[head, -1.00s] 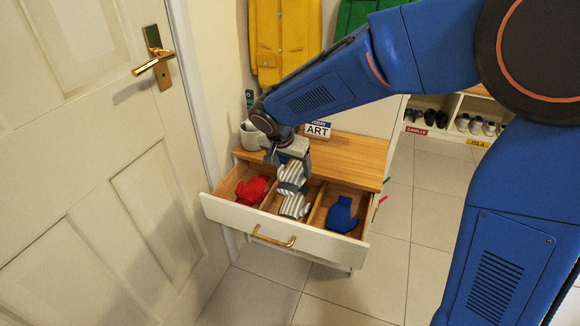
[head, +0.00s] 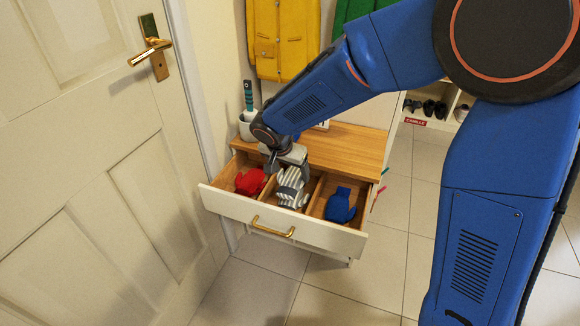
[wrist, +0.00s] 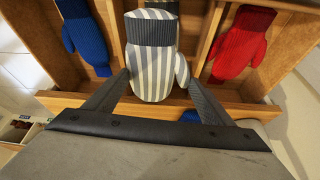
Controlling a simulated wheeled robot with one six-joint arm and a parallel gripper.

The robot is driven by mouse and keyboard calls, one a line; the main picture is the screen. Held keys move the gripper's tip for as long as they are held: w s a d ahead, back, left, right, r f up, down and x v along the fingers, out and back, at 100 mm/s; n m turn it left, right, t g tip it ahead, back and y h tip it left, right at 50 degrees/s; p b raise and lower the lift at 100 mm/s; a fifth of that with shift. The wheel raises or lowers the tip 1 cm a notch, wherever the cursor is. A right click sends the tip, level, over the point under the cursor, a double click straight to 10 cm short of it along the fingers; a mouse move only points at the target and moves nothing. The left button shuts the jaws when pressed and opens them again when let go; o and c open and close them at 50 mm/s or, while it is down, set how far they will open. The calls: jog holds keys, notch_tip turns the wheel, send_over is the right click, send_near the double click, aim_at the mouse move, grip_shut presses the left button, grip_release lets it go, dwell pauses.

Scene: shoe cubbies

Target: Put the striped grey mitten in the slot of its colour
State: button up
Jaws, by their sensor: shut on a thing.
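My gripper (head: 287,163) is shut on the striped grey mitten (wrist: 150,68), a grey-and-white mitten with a dark grey cuff. In the head view the held striped mitten (head: 291,184) hangs over the middle compartment of the open drawer (head: 228,207). A second striped piece (wrist: 163,5) shows behind it in the wrist view, mostly hidden, in that middle compartment. A red mitten (head: 250,182) lies in the left compartment and a blue mitten (head: 341,206) in the right one. Whether the held mitten touches the drawer floor cannot be told.
Wooden dividers part the drawer's compartments. The wooden cabinet top (head: 350,147) is behind, with a white pot (head: 247,128) at its left end. A white door (head: 90,170) stands close on the left. Yellow and green coats hang behind. Tiled floor is clear at front and right.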

jog(key=shift+f, duration=3.5)
jog(key=o, duration=1.1)
jog(key=shift+r, duration=0.1)
jog(key=v, duration=1.7)
jog(key=shift+s, duration=0.15)
